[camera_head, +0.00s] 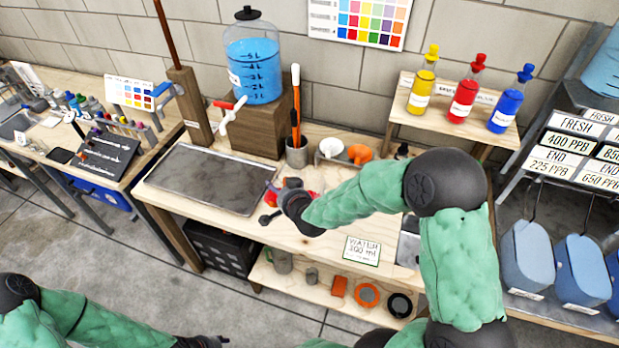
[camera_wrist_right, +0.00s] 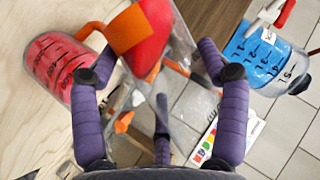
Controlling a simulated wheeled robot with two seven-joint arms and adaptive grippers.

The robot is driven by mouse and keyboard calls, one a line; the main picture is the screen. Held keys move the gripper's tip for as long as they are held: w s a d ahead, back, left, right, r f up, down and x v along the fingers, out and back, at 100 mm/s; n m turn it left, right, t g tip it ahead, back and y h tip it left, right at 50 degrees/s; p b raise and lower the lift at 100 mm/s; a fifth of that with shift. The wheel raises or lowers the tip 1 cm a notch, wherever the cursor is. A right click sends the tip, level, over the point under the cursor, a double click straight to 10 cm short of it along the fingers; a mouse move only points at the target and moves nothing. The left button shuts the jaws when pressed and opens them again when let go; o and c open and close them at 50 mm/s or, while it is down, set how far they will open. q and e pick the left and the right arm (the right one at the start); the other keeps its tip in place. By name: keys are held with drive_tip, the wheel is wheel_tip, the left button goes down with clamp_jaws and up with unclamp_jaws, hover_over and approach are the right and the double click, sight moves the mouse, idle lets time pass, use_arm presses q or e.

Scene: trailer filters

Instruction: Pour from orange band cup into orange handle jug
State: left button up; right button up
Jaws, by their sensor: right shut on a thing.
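My right gripper (camera_wrist_right: 160,65) is shut on a clear vessel with red liquid (camera_wrist_right: 156,22), which I take as the orange band cup. It is held between purple fingers. Left of it in the wrist view is a clear graduated vessel with red liquid (camera_wrist_right: 58,68), seemingly the orange handle jug. In the head view my right gripper (camera_head: 286,190) is over the bench by the grey tray, largely hiding both vessels. My left gripper (camera_head: 203,342) is at the bottom edge; its opening is unclear.
The grey tray (camera_head: 205,180) lies left on the bench. Behind stand a blue water dispenser (camera_head: 253,62) with a tap, and a pot (camera_head: 297,152) with an orange stick. An orange funnel (camera_head: 359,154) is behind my right forearm. A water card (camera_head: 361,250) lies near the front edge.

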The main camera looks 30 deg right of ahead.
sight(275, 202)
drive_tip(key=shift+a+f+n+h+p, duration=0.25)
drive_tip(key=shift+a+n+h+p, duration=0.15)
drive_tip(key=shift+p, duration=0.1)
drive_tip(key=shift+a+f+n+h+p, duration=0.4)
drive_tip(key=shift+f+n+h, duration=0.15)
drive_tip(key=shift+n+h, duration=0.05)
drive_tip(key=f+b, duration=0.1)
drive_tip(key=f+n+h+b, duration=0.1)
drive_tip(key=f, duration=0.1)
drive_tip(key=a+f+n+h+b, duration=0.1)
drive_tip(key=f, duration=0.1)
drive_tip(key=shift+w+f+b, duration=0.1)
drive_tip(key=shift+f+b, duration=0.15)
drive_tip(key=shift+b, duration=0.15)
drive_tip(key=shift+t+h, duration=0.3)
wheel_tip(275, 202, up, 5)
drive_tip(key=p, duration=0.4)
drive_tip(key=shift+f, duration=0.1)
